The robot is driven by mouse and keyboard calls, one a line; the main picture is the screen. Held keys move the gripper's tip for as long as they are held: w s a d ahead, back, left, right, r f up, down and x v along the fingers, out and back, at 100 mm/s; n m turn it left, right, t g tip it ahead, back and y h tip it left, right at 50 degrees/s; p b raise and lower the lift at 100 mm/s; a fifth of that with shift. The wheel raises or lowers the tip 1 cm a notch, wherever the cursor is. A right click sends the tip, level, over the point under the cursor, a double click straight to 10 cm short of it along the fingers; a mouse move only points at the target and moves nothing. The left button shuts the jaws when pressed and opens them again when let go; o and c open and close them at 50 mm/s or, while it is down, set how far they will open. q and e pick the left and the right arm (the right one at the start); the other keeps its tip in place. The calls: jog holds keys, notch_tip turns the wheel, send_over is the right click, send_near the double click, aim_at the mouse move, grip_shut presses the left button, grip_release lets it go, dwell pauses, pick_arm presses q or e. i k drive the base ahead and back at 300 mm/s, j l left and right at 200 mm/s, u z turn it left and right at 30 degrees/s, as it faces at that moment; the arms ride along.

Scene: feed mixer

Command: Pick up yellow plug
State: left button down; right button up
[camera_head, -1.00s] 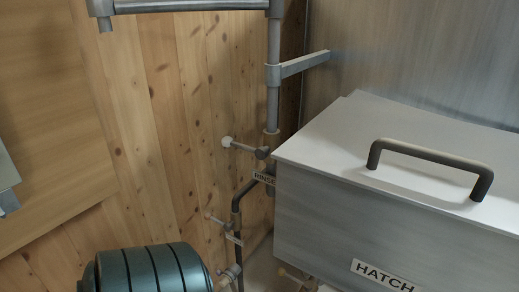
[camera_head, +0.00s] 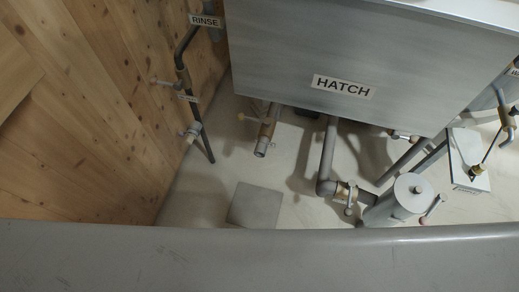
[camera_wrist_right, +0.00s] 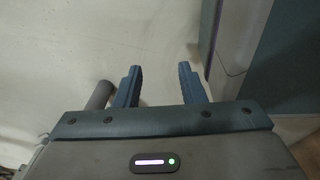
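A small yellow piece (camera_head: 477,170), which looks like the yellow plug, sits on a white box (camera_head: 462,150) at the right of the head view. A dark cord or rod runs up from it. It is too small to tell how it is seated. My right gripper (camera_wrist_right: 162,78) shows in the right wrist view with its two blue fingers apart and nothing between them. Pale floor lies beyond the fingers. Neither gripper shows in the head view. The plug is not seen in the right wrist view.
The large grey tank with the HATCH label (camera_head: 343,87) fills the top. Below it are pipes with valves and a grey canister (camera_head: 412,192). A flat grey square (camera_head: 255,205) lies on the floor. A wooden wall (camera_head: 80,120) stands left.

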aim_at(478, 170)
jog(key=z, duration=2)
jog(key=u, duration=2)
jog(key=z, duration=1.85)
